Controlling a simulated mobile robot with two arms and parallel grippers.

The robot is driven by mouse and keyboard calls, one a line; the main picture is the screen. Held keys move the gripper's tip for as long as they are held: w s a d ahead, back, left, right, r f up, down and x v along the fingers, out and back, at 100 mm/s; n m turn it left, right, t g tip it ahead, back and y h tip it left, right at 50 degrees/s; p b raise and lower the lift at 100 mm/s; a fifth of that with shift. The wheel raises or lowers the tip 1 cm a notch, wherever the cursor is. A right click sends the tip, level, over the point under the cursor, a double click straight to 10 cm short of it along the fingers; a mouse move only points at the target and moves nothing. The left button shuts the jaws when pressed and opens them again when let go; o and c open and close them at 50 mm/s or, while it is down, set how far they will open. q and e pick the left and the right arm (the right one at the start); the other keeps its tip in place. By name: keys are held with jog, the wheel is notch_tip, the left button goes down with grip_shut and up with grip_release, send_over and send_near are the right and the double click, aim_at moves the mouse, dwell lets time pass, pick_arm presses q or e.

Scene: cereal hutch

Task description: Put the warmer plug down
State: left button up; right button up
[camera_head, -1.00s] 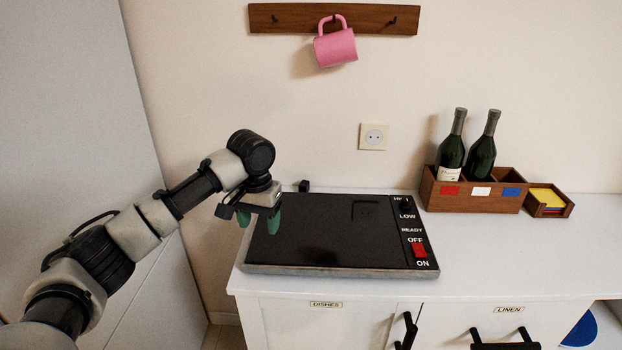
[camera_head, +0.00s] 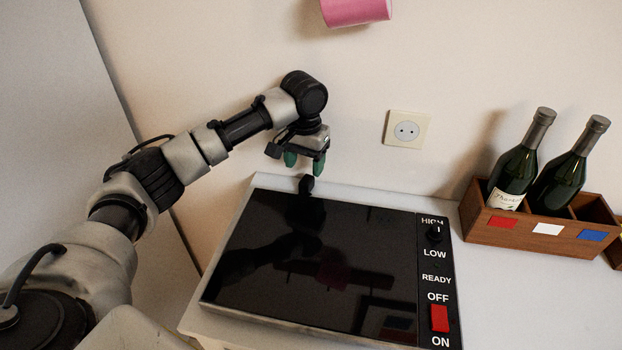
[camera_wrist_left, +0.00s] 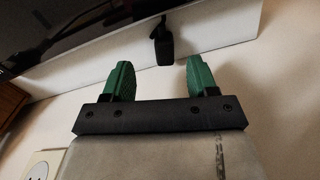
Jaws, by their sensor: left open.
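The warmer plug (camera_head: 306,184) is a small black block at the back edge of the black warming plate (camera_head: 300,262), on the white counter near the wall. It also shows in the left wrist view (camera_wrist_left: 163,48), between and beyond the fingertips, with a dark cord running up from it. My left gripper (camera_head: 305,160) is just above the plug in the head view. Its green fingers are apart and nothing is between them; in the wrist view the open fingers (camera_wrist_left: 160,80) point toward the plug without visibly touching it. My right gripper is not in view.
A wall socket (camera_head: 408,129) is on the wall to the right of the gripper. A wooden crate (camera_head: 540,232) with two bottles stands at the right on the counter. A pink mug (camera_head: 356,9) hangs above. The warmer's panel has a red switch (camera_head: 439,318).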

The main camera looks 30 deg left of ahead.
aim_at(303, 184)
pick_arm(q)
notch_tip(303, 184, down, 2)
jog(key=shift+s+f, duration=0.1)
jog(key=shift+s, duration=0.05)
jog(key=f, duration=0.5)
jog(key=shift+a+f, duration=0.25)
jog(key=shift+f, duration=0.1)
grip_shut()
jog(key=shift+r, duration=0.1)
jog(key=shift+r, duration=0.1)
notch_tip(303, 184, up, 4)
jog(key=shift+r, duration=0.1)
jog(key=s+d+r, duration=0.1)
jog(key=d+r, duration=0.1)
jog(key=d, duration=0.1)
jog(key=s+d+r, duration=0.2)
jog(key=d, duration=0.2)
jog(key=s+d+r, duration=0.1)
jog(key=d+r, duration=0.1)
jog(key=d, duration=0.1)
jog(key=shift+s+d+r, duration=0.2)
jog(key=shift+d+r, duration=0.05)
jog(key=shift+d, duration=0.15)
